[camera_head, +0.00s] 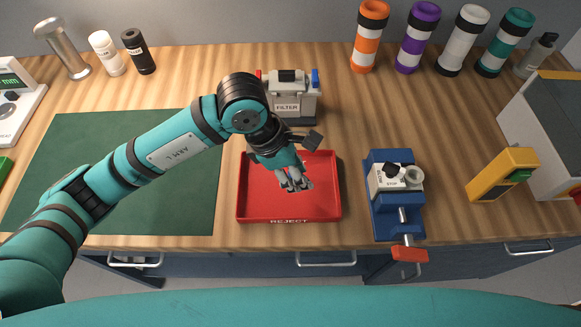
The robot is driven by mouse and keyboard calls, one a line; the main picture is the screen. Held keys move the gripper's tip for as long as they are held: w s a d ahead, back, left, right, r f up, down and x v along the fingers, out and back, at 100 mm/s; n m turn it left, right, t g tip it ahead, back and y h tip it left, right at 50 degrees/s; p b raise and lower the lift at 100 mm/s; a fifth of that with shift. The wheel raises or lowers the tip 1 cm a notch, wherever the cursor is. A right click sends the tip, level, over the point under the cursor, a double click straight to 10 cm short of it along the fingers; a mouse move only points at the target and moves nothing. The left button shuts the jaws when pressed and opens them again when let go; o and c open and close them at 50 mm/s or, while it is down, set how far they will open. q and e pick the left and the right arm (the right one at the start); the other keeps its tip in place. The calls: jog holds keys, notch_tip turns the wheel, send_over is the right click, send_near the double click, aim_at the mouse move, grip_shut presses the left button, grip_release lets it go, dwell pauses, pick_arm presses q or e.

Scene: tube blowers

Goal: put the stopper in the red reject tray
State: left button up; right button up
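The red reject tray (262,203) lies on the bench in the middle, with "REJECT" on its front wall. My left gripper (294,184) points down over the inside of the tray, with its grey fingers against the red floor. The fingers are small and overlap in this view. I cannot tell whether they hold anything, or how high above the tray floor they are. I cannot make out the stopper for certain; it may be hidden by the gripper. My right gripper is not in view.
A grey device marked FILTER (287,107) stands behind the tray. A blue vise (384,220) holding a white block is to its right, beside a yellow device (502,174). A green mat (130,205) lies left, partly under my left arm. Several banded tubes (417,38) stand at the back.

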pick_arm(q)
jog(key=shift+w+a, duration=0.4)
jog(key=shift+w, duration=0.2)
jog(key=shift+w+a+p, duration=0.4)
jog(key=shift+w, duration=0.05)
notch_tip(320, 180, down, 3)
jog(key=shift+s+r+p, duration=0.1)
jog(key=shift+s+p, duration=0.05)
jog(key=shift+p, duration=0.4)
jog(key=shift+d+f, duration=0.1)
jog(key=shift+f, duration=0.35)
jog(key=shift+f, duration=0.15)
jog(key=o, duration=0.9)
jog(key=shift+o, duration=0.2)
